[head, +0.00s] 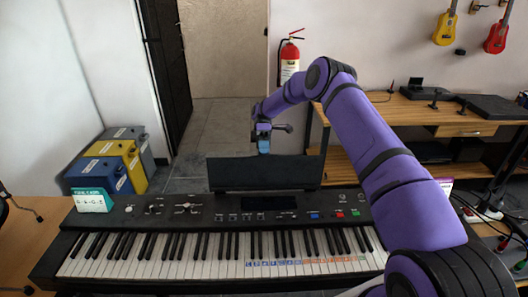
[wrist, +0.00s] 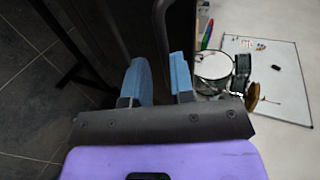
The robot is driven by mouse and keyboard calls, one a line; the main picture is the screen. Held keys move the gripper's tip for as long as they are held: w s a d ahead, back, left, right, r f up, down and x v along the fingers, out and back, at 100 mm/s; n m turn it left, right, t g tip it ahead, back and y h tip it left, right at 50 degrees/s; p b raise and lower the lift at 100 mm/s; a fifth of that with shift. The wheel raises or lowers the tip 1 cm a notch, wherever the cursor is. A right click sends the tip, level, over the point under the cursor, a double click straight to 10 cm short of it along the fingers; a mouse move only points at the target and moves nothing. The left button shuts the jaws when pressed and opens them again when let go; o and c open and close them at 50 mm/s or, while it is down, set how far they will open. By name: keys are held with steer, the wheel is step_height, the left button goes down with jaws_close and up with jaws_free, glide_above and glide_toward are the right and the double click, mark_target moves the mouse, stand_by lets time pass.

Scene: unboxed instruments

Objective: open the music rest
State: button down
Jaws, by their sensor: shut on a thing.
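The music rest (head: 240,173) is a wide dark panel standing up at the back of the black keyboard (head: 205,213) in the head view. It looks raised, leaning somewhat; its exact angle is hard to judge. My gripper (head: 264,146) is at the middle of the rest's top edge, with its blue fingers pointing down onto it. In the wrist view, the two blue fingers of my gripper (wrist: 160,70) stand on either side of a dark part, and they are shut on the rest. The rest's back and hinge are hidden.
A teal card (head: 92,200) stands on the keyboard's left end. Blue, yellow and grey cases (head: 120,160) stand at left. A wooden desk (head: 430,120) is behind my arm at right. Open floor (head: 215,125) lies behind the keyboard. The wrist view shows a drum (wrist: 214,66) and whiteboard (wrist: 285,85).

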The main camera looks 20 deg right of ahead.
steer(key=c, duration=1.3)
jaws_free()
steer(key=shift+s+f, duration=0.2)
steer(key=shift+f, duration=0.3)
steer(key=shift+s+f, duration=0.2)
steer(key=shift+f, duration=0.25)
steer(key=shift+o, duration=0.5)
steer(key=shift+f, duration=0.1)
steer(key=shift+a+r, duration=0.1)
steer(key=shift+r, duration=0.1)
steer(key=shift+w+r, duration=0.15)
steer(key=shift+w, duration=0.05)
